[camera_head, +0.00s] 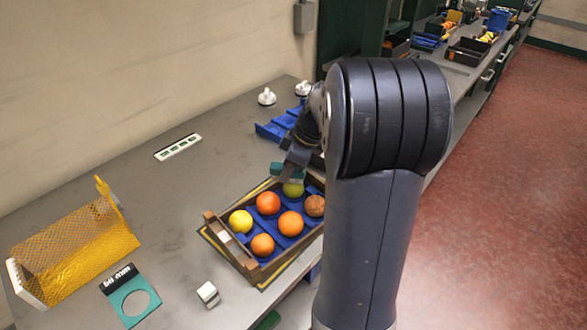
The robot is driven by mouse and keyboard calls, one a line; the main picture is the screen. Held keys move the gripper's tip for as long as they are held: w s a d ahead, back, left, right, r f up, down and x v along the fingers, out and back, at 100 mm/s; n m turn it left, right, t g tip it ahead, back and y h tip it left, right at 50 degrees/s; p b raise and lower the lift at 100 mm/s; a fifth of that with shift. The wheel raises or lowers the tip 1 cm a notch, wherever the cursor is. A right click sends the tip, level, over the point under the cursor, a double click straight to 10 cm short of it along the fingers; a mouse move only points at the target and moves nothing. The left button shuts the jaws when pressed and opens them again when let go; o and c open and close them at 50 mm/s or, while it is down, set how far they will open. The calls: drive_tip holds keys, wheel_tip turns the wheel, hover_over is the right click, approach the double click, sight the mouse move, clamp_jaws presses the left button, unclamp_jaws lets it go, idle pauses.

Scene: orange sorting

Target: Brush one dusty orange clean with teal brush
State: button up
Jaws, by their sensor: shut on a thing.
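A wooden crate (247,262) with a blue insert stands on the grey bench and holds several round fruits. A brownish, dull orange (315,205) sits at the crate's right side. Bright orange ones (268,203) and a yellow one (240,221) lie to its left. A yellow-green fruit (293,189) is at the far side. My gripper (291,160) is shut on the teal brush (279,169), just above the yellow-green fruit. I cannot tell if the brush touches it. My arm hides the crate's right end and part of the gripper.
A yellow mesh holder (75,256) stands at the left, near a teal plate with a round hole (133,297). A small white block (208,294) lies in front. Blue parts (272,130) and white knobs (267,97) are behind.

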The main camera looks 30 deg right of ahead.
drive_tip(key=shift+s+d+b, duration=0.3)
drive_tip(key=shift+s+d, duration=0.6)
drive_tip(key=shift+d, duration=0.2)
drive_tip(key=shift+w+a+f, duration=0.1)
drive_tip(key=shift+w+a, duration=0.8)
drive_tip(key=shift+a, duration=0.2)
drive_tip(key=shift+s+d, duration=0.9)
drive_tip(key=shift+d, duration=0.2)
drive_tip(key=shift+w+a+b, duration=0.3)
drive_tip(key=shift+w+a, duration=0.6)
drive_tip(key=shift+a, duration=0.2)
drive_tip(key=shift+s+d, duration=0.45)
drive_tip(key=shift+d, duration=0.1)
drive_tip(key=shift+r+p, duration=2.25)
drive_tip(key=shift+r, duration=1.35)
